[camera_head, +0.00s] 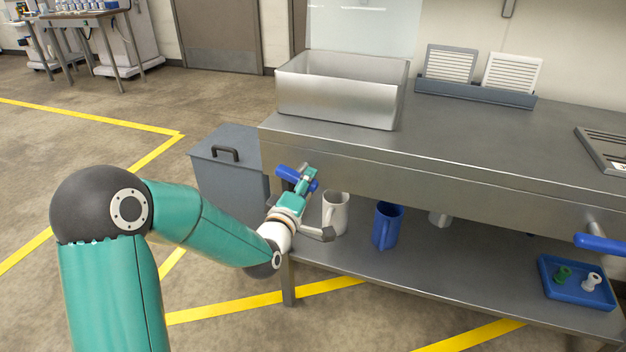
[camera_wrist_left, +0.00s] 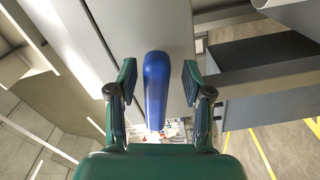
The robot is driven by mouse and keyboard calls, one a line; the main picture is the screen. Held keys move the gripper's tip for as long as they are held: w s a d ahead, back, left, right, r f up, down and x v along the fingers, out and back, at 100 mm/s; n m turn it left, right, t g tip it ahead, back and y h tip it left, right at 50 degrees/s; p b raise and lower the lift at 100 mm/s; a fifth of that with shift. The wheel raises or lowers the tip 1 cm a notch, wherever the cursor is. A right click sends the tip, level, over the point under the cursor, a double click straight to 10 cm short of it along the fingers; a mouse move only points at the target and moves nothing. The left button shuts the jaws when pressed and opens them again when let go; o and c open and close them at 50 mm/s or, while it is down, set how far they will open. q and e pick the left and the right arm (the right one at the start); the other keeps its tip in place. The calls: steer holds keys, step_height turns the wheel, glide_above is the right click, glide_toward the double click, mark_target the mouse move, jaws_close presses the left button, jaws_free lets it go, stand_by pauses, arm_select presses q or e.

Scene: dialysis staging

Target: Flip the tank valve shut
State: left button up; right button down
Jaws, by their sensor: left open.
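A blue valve lever (camera_head: 287,173) sticks out from the front of the steel counter, below the metal tank (camera_head: 338,92). My left gripper (camera_head: 308,177) is at this lever, partly covering it. In the left wrist view, the blue lever (camera_wrist_left: 155,88) lies between the two spread fingers of my left gripper (camera_wrist_left: 159,75), with a gap on both sides. The gripper is open. The lever's pivot is hidden in the head view. A second blue lever (camera_head: 600,243) juts from the counter front at far right. My right gripper is not in view.
A grey lidded bin (camera_head: 228,165) stands left of the counter. The lower shelf (camera_head: 450,270) holds a white jug (camera_head: 337,212), a blue jug (camera_head: 387,226) and a blue tray (camera_head: 578,294) with small fittings. The floor at left is clear.

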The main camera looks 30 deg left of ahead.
arm_select(q)
steer(key=shift+w+d, duration=0.1)
steer(key=shift+d, duration=0.05)
steer(key=shift+d, duration=0.1)
jaws_close()
steer(key=shift+f, duration=0.1)
steer(key=n+b, duration=0.2)
steer(key=b, duration=0.3)
steer(key=shift+r+n, duration=0.2)
steer(key=shift+n, duration=0.2)
steer(key=shift+d+r+n, duration=0.1)
steer(key=shift+r+n, duration=0.15)
steer(key=shift+n, duration=0.05)
jaws_free()
steer(key=shift+w, duration=0.1)
